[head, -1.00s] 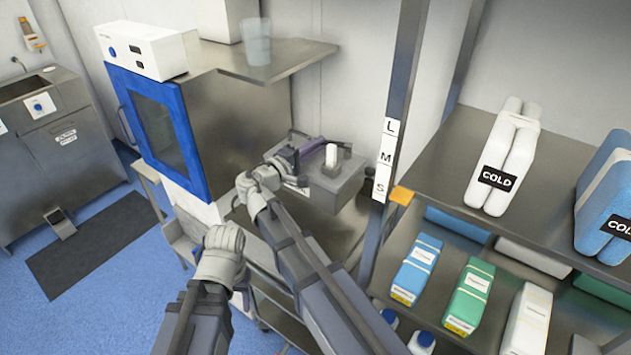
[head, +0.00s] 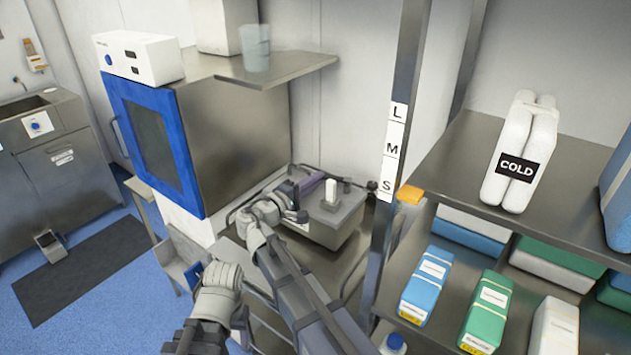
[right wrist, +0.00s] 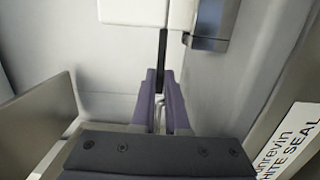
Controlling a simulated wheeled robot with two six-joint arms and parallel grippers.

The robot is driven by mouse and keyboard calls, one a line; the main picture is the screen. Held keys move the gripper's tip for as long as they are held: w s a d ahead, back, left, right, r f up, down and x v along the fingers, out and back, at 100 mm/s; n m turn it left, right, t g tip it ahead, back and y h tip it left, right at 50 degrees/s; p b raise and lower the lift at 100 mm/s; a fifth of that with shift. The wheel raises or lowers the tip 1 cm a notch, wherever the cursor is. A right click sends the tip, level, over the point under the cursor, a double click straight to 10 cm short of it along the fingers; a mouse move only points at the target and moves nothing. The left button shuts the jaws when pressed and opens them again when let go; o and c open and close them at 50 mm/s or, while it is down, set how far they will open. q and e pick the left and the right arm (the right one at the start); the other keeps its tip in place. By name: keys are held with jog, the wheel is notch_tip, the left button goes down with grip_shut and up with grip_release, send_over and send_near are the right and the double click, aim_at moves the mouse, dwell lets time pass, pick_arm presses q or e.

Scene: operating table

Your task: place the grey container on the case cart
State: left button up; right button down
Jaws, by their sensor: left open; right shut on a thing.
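The grey container (head: 322,232) is a boxy case with a light block on its lid, in the middle of the head view. My right gripper (head: 308,186) is shut on its handle. In the right wrist view, the purple fingers of my right gripper (right wrist: 160,85) close around a thin dark bar. The metal case cart (head: 345,263) shows under and around the container. I cannot tell whether the container touches its top. My left gripper (head: 198,273) is open and empty, to the lower left of the container; its fingertips are partly hidden by its wrist.
A blue-framed cabinet (head: 155,140) and a steel shelf (head: 285,68) with a clear cup (head: 256,48) stand behind and left. A rack post (head: 394,120) stands close on the right. Rack shelves hold cold packs (head: 520,140) and boxes (head: 427,285). Blue floor (head: 95,315) is open at left.

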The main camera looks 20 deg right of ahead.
jog(key=shift+f+b, duration=0.55)
jog(key=shift+f, duration=0.35)
jog(key=shift+f, duration=0.2)
jog(key=c, duration=0.9)
grip_release()
